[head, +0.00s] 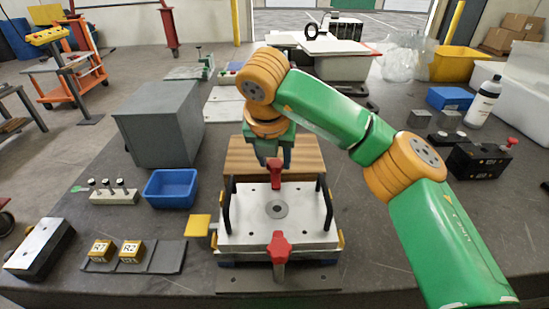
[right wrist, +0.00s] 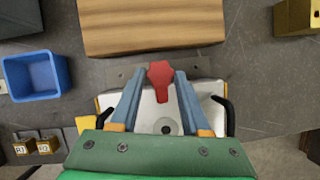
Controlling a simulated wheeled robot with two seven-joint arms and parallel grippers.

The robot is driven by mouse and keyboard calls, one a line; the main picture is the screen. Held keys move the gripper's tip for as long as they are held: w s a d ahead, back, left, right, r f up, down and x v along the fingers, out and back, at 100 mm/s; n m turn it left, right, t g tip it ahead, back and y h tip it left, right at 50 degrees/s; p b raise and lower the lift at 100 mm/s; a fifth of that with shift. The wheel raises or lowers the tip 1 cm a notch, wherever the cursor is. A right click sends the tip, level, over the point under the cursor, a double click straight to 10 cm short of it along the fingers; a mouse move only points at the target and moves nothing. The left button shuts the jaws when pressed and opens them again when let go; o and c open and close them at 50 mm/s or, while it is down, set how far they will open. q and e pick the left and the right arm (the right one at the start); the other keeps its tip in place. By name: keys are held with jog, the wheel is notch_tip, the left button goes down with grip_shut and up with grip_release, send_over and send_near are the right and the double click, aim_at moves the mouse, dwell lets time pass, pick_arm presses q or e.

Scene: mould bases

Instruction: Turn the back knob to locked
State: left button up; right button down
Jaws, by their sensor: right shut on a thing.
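The mould base is a pale metal plate (head: 246,226) with a round centre hole and a black handle on each side. The red back knob (head: 275,171) stands at its far edge; it also shows in the right wrist view (right wrist: 160,77). A red star-shaped front knob (head: 279,246) stands at the near edge. My right gripper (head: 276,163) reaches down over the back knob. In the right wrist view its two blue-grey fingers (right wrist: 161,82) are shut on the back knob, one on each side. My left gripper is not in view.
A wooden block (head: 250,150) lies behind the mould base. A blue bin (head: 171,188) and a grey box (head: 160,125) stand to the left. Yellow blocks marked R1 and R2 (head: 131,251) sit on a dark strip at front left.

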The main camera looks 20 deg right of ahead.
aim_at(272, 183)
jog(key=shift+c, duration=1.9)
grip_release()
jog(key=shift+w, duration=0.1)
jog(key=v, duration=0.7)
